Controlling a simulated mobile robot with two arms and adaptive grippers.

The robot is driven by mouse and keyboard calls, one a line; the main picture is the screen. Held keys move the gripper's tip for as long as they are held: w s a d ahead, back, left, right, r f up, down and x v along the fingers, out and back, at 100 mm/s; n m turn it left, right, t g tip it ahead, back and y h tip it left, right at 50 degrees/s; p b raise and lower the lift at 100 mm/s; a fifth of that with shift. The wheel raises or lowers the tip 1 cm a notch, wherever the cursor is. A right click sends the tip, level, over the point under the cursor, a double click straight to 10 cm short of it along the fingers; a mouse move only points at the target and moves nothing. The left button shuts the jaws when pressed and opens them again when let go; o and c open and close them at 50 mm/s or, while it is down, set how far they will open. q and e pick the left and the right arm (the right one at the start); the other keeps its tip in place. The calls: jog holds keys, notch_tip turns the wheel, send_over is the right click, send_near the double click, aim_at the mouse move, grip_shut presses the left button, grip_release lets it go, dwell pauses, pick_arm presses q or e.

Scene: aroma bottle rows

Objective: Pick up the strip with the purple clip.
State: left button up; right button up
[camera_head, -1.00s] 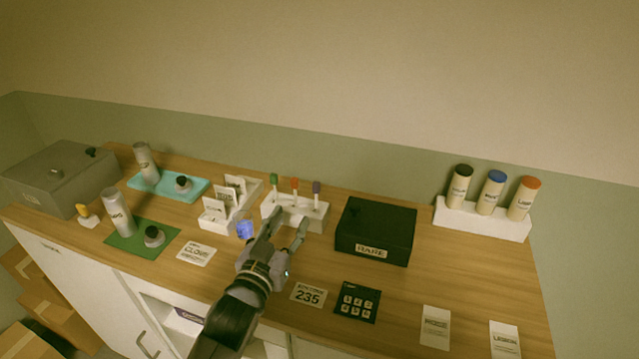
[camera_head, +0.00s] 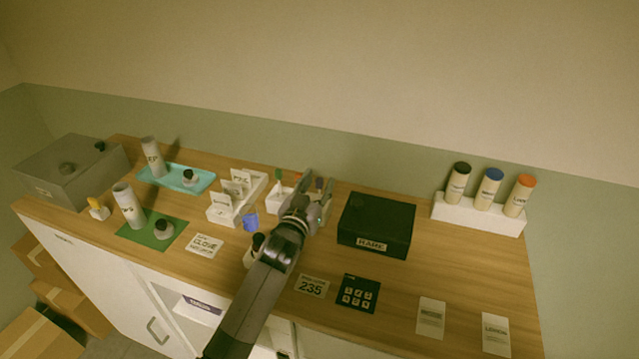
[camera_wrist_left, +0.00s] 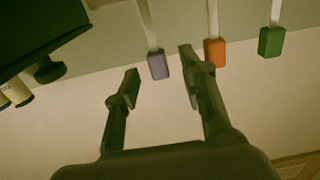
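The strip with the purple clip (camera_head: 319,183) stands at the right end of a white holder (camera_head: 273,206). In the left wrist view the purple clip (camera_wrist_left: 158,66) shows between the fingertips, with a gap on either side. My left gripper (camera_head: 318,180) is open around it and holds nothing. The strip with the green clip (camera_head: 279,174) stands at the holder's left end. The orange clip (camera_wrist_left: 214,53) shows in the left wrist view, close beside one fingertip; in the head view my gripper mostly hides it. My right gripper is not in view.
A black box marked RARE (camera_head: 375,226) stands just right of the holder. A blue cup (camera_head: 250,218) and a card rack (camera_head: 222,212) are to its left. A dark-capped bottle (camera_head: 256,242) is partly hidden by my arm. The table's right front has flat cards.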

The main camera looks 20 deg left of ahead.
pick_arm(q)
jog(key=shift+w, duration=0.95)
jog(key=shift+c, duration=0.4)
jog(key=c, duration=0.8)
